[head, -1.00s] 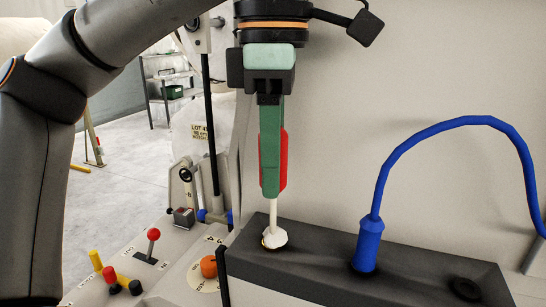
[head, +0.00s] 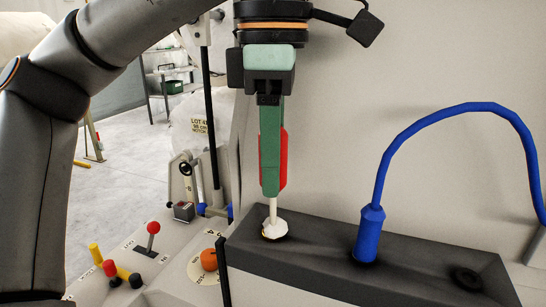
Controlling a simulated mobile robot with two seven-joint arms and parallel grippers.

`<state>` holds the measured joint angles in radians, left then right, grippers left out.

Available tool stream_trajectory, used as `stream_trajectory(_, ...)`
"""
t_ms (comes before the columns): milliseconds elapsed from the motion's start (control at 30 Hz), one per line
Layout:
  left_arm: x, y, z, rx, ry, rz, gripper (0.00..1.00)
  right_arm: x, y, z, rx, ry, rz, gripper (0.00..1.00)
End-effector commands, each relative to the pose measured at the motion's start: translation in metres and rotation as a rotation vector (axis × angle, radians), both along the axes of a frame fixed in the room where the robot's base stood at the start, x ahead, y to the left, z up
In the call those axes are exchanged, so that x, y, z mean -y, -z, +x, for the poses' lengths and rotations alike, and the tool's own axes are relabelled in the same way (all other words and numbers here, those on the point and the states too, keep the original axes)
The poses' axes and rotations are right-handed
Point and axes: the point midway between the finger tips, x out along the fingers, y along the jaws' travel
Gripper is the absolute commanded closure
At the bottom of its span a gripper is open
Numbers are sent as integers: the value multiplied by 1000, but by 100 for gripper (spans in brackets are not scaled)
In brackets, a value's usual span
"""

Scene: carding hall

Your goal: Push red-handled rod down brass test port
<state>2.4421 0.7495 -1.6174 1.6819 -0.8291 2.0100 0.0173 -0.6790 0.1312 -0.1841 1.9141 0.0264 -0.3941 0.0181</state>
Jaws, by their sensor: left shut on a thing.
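The red-handled rod's handle (head: 284,160) shows as a red strip behind the green fingers of my left gripper (head: 270,190), which is shut on it. The rod's pale shaft (head: 273,210) points straight down below the fingers. Its lower end meets a white, rounded piece (head: 275,230) on top of the dark block (head: 330,258). A thin brassy edge shows at the left of that white piece; the rest of the brass port is hidden. I cannot tell how deep the rod sits. My right gripper is not in view.
A blue plug (head: 369,235) with a looping blue cable stands in the block to the right, beside an empty dark socket (head: 466,279). An orange knob (head: 209,260) and a red-topped lever (head: 153,228) are at lower left. A pale wall stands close behind.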

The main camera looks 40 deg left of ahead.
Motion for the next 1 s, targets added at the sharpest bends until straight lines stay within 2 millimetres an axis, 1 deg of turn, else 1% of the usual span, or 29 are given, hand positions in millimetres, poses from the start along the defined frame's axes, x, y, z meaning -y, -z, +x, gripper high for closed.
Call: stream_trajectory(1000, 0, 27, 0, 0, -1, -1, 100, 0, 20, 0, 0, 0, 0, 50)
